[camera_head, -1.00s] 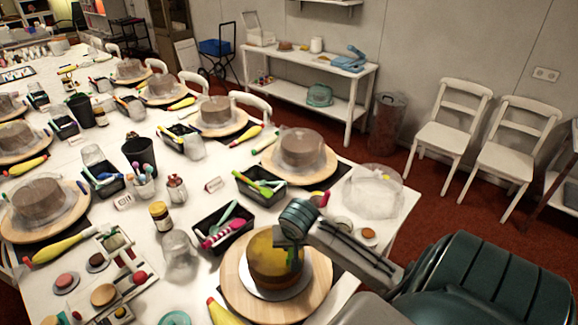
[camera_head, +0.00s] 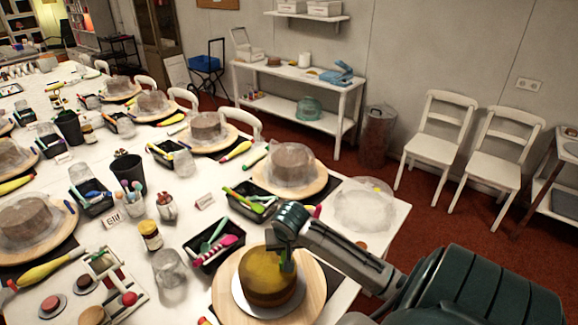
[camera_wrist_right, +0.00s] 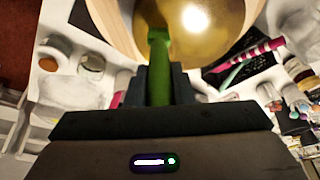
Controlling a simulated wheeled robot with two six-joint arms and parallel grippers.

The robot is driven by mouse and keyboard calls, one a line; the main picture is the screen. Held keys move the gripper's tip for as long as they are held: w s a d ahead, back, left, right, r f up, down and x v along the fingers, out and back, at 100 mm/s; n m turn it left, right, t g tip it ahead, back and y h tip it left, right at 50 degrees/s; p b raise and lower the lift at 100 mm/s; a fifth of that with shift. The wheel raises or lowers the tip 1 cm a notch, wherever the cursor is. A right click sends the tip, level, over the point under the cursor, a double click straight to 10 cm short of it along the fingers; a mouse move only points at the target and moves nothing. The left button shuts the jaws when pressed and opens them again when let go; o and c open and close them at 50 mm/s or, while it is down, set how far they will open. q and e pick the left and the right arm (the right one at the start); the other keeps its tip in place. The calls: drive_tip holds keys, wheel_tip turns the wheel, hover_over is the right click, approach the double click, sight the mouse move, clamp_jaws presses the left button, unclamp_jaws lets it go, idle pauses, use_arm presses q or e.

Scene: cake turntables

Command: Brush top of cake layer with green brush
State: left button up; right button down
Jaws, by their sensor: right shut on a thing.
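The cake layer (camera_head: 268,284) is brown with a shiny yellowish top. It sits on a white board on a round wooden turntable (camera_head: 226,296) at the table's near edge. My right gripper (camera_head: 287,255) is over the right part of the cake. In the right wrist view, the gripper (camera_wrist_right: 159,85) is shut on the green brush (camera_wrist_right: 159,62). The brush's far end is over or on the glossy cake top (camera_wrist_right: 200,30); I cannot tell whether it touches. My left gripper is not in view.
A black tray (camera_head: 208,262) with pink and teal tools stands left of the turntable. Another black tray (camera_head: 240,209) with green tools is behind it. A covered cake (camera_head: 291,166) and a clear bowl-like cover (camera_head: 365,207) stand farther back. Glasses and jars crowd the left side.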

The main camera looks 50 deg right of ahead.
drive_tip(key=w+d, duration=0.1)
drive_tip(key=w, duration=1.1)
drive_tip(key=shift+w, duration=0.2)
idle(1.1)
wheel_tip(320, 180, up, 7)
idle(0.7)
idle(1.1)
